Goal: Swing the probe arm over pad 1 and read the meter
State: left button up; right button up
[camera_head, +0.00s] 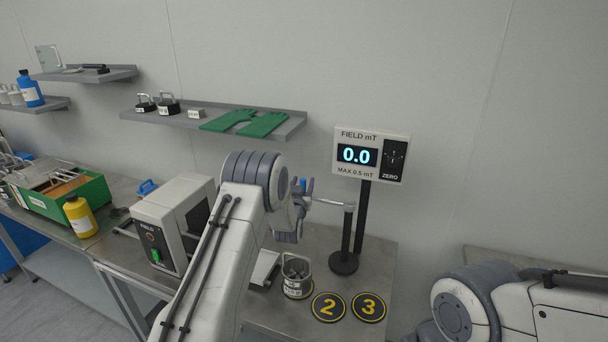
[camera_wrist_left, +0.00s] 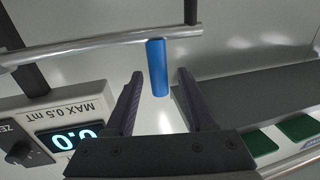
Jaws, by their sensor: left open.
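The field meter (camera_head: 370,142) stands on a dark post and its display reads 0.0; it also shows upside down in the left wrist view (camera_wrist_left: 88,112). The probe arm (camera_head: 331,202) is a grey rod on a stand, and it crosses the top of the left wrist view (camera_wrist_left: 100,45). A blue handle (camera_wrist_left: 157,68) hangs from the rod. My left gripper (camera_head: 293,215) is open, with the handle showing between its fingers (camera_wrist_left: 159,76); contact cannot be told. Pads 2 (camera_head: 328,307) and 3 (camera_head: 369,306) lie on the bench. Pad 1 is not visible.
A metal cup (camera_head: 296,288) stands beside pad 2. A white box-shaped device (camera_head: 172,225) with a green switch is left of my left arm. A wall shelf (camera_head: 215,118) holds weights and green gloves. My right arm's links show at lower right.

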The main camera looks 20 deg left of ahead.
pick_arm(q)
jog(key=shift+w+a+p, duration=0.15)
jog(key=shift+w+p, duration=0.05)
jog(key=shift+w, duration=0.65)
jog(key=shift+w+a+p, duration=0.15)
jog(key=shift+w+p, duration=0.05)
jog(key=shift+w, duration=0.6)
grip_shut()
